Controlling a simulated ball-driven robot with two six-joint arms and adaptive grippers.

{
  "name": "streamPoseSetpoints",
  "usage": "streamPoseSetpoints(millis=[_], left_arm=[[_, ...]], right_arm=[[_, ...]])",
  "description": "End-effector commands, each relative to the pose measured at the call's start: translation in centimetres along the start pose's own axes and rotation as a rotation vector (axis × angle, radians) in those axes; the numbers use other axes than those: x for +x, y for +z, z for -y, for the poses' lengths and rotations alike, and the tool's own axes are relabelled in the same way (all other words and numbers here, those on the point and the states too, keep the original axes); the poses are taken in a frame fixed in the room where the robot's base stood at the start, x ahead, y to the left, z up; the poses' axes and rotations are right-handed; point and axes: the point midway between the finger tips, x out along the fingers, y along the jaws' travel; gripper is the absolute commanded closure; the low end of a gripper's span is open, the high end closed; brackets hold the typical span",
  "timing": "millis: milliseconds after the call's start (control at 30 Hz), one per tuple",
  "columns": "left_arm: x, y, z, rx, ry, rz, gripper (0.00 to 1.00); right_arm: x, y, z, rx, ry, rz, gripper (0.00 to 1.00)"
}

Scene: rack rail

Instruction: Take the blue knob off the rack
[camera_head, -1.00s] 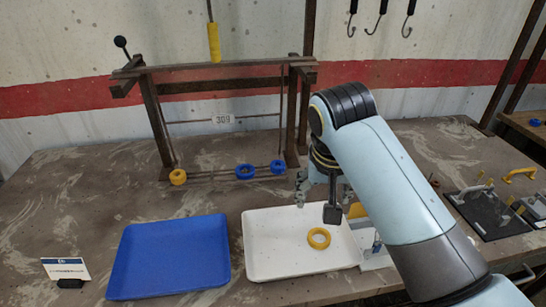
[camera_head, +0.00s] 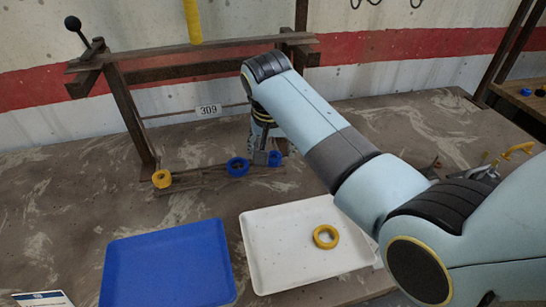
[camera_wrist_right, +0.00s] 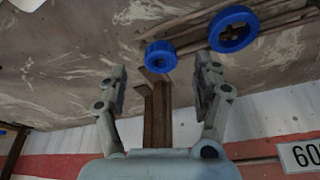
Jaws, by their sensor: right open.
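The rack (camera_head: 190,54) is a dark metal frame at the back of the table. Along its low rail sit a yellow ring (camera_head: 161,179), a blue ring (camera_head: 237,167) and, at the right, a smaller blue knob (camera_head: 274,159). My right gripper (camera_head: 264,156) is at the knob and partly covers it. In the right wrist view my right gripper (camera_wrist_right: 161,78) is open, with the blue knob (camera_wrist_right: 160,57) between and just beyond its fingertips. No contact shows. The blue ring (camera_wrist_right: 233,29) lies beside it, outside the right-hand finger. My left gripper is not in view.
A white tray (camera_head: 262,228) holding a yellow ring (camera_head: 326,236) and an empty blue tray (camera_head: 170,265) stand in front of the rack. Rack posts (camera_head: 132,115) and a 309 label (camera_head: 208,111) are close by. A yellow handle (camera_head: 192,20) hangs above.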

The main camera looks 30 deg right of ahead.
Motion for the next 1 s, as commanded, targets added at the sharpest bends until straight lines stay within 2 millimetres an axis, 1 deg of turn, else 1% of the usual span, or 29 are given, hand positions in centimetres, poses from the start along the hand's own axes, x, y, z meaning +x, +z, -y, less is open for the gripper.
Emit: streamPoseSetpoints(millis=[33,100,167,200,300,500,533,633,900,967,1000], left_arm=[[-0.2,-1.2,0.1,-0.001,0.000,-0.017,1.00],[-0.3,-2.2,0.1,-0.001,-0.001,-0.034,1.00],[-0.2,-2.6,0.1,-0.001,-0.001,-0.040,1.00],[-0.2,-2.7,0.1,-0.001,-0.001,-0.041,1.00],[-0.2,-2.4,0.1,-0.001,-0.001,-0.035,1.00],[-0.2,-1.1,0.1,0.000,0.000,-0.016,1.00],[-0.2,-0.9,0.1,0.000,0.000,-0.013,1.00],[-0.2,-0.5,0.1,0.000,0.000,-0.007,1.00],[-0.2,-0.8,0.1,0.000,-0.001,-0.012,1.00],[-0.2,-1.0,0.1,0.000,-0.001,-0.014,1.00],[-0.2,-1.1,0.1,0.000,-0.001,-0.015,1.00]], right_arm=[[0.6,-0.3,0.0,-0.001,0.002,0.001,0.33],[1.5,-0.7,0.1,0.000,0.002,0.001,0.33],[2.5,-0.5,0.1,0.000,0.002,0.002,0.33],[3.0,-0.5,0.1,-0.001,0.002,0.001,0.33],[3.6,-0.5,0.1,0.000,0.001,0.001,0.33],[3.6,-0.5,0.1,0.000,0.000,0.000,0.33],[3.6,-0.5,0.1,0.000,0.000,0.000,0.36],[3.6,-0.5,0.1,0.000,0.000,0.000,0.49],[3.6,-0.5,0.1,0.000,0.000,0.000,0.84],[3.6,-0.5,0.1,0.000,0.000,0.000,0.92],[3.6,-0.5,0.1,0.000,0.000,0.000,0.93]])
